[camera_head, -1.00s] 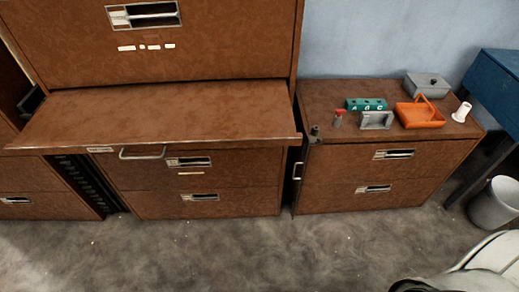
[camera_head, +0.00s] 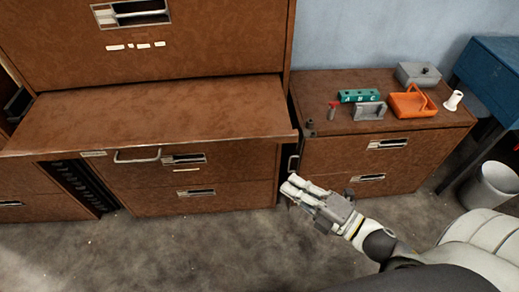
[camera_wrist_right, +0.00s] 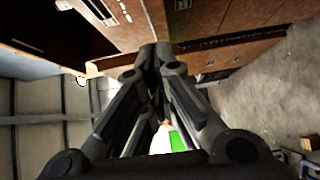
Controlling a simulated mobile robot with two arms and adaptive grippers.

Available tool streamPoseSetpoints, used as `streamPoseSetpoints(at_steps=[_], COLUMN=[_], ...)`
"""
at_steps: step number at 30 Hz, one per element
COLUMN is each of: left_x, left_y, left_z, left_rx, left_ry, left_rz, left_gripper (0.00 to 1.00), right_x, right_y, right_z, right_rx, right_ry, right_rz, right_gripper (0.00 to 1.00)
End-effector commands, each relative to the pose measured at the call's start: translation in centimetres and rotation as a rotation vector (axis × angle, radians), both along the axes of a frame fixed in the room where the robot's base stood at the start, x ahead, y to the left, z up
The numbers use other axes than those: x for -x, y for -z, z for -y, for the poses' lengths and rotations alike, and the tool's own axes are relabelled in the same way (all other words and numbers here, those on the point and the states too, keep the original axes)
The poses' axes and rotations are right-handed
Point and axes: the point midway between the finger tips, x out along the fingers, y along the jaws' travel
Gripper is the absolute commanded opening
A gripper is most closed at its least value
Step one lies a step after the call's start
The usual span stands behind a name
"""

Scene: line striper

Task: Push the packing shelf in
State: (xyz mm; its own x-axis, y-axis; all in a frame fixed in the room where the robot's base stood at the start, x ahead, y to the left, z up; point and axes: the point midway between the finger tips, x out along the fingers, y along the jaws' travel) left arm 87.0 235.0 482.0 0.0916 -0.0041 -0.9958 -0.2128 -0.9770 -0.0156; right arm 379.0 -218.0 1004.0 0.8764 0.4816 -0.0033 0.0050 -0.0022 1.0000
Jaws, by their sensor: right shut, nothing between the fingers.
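The packing shelf (camera_head: 170,115) is a brown wood-grain board pulled out from the large cabinet, with a metal handle (camera_head: 137,157) under its front edge at the left. My right gripper (camera_head: 291,188) is low in front of the gap between the large cabinet and the small cabinet, below and to the right of the shelf, apart from it. In the right wrist view its fingers (camera_wrist_right: 158,52) are closed together with nothing between them. My left gripper is not in view.
The small brown cabinet (camera_head: 330,158) on the right holds a green block (camera_head: 358,96), an orange basket (camera_head: 413,103), grey boxes and a white item. A grey bin (camera_head: 490,186) stands at the far right under a blue table (camera_head: 490,65). The floor in front is clear.

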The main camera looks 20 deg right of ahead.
Motion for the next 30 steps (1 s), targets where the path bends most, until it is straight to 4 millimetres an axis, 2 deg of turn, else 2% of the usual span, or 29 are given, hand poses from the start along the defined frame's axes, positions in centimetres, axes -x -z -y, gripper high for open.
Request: streamPoseSetpoints(at_steps=[8,25,30], left_x=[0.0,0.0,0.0], left_y=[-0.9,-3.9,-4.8], left_z=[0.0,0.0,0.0], left_rx=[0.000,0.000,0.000], left_ry=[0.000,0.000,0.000], left_rz=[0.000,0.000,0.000], left_gripper=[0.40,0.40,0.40], right_x=[-1.8,-8.8,-11.0], right_y=[-0.5,-0.6,-0.5], right_z=[-1.0,-4.9,-4.3], right_rx=[0.004,0.003,0.005], right_ry=[-0.004,-0.003,-0.002], right_rz=[0.009,0.007,0.006], right_gripper=[0.00,0.00,0.00])
